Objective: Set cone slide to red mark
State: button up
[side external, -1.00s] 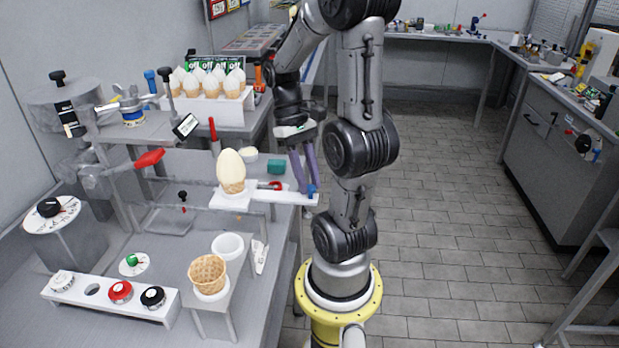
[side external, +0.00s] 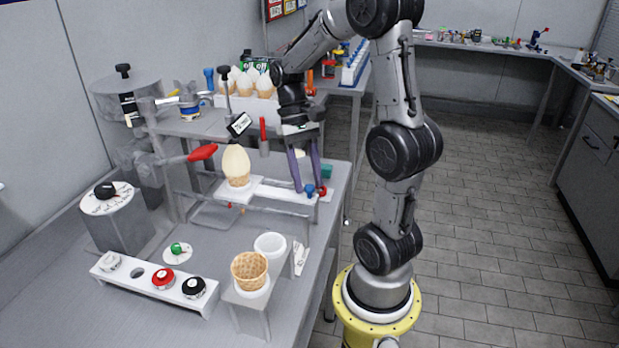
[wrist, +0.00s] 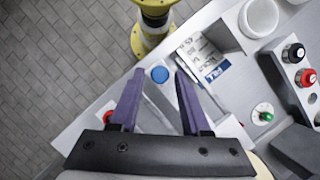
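The cone slide is a white bar (side external: 272,193) carrying an upright cone with a pale egg-shaped top (side external: 237,166) at its left end. A blue knob (side external: 309,191) sits at its right end. My gripper (side external: 308,188) points down at the knob. In the wrist view, the blue knob (wrist: 160,74) lies between my purple fingertips (wrist: 159,72), with a visible gap on each side. A small red piece (side external: 321,191) shows just right of the blue knob; I cannot tell whether it is the red mark. It seems to appear beside my left finger (wrist: 107,116).
A waffle cone (side external: 249,268) and a white cup (side external: 270,244) stand in front. A knob strip (side external: 135,279) lies front left. A red-handled lever (side external: 203,152) and a rack of cones (side external: 218,102) stand behind. A green block (side external: 327,172) is near my gripper.

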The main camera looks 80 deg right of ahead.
jog(key=shift+o, duration=0.5)
jog(key=v, duration=1.3)
jog(key=shift+r, duration=0.4)
jog(key=shift+w+d, duration=0.1)
jog(key=s+a+r+n+t+h, duration=0.25)
jog(key=a+n, duration=0.25)
jog(key=a, duration=0.8)
jog(key=s+a+f+n+t, duration=0.3)
jog(key=a+f+n+t, duration=0.1)
jog(key=f, duration=0.4)
jog(key=shift+a+f+t+h, duration=0.35)
jog(key=shift+a+t, duration=0.35)
jog(key=shift+t, duration=0.45)
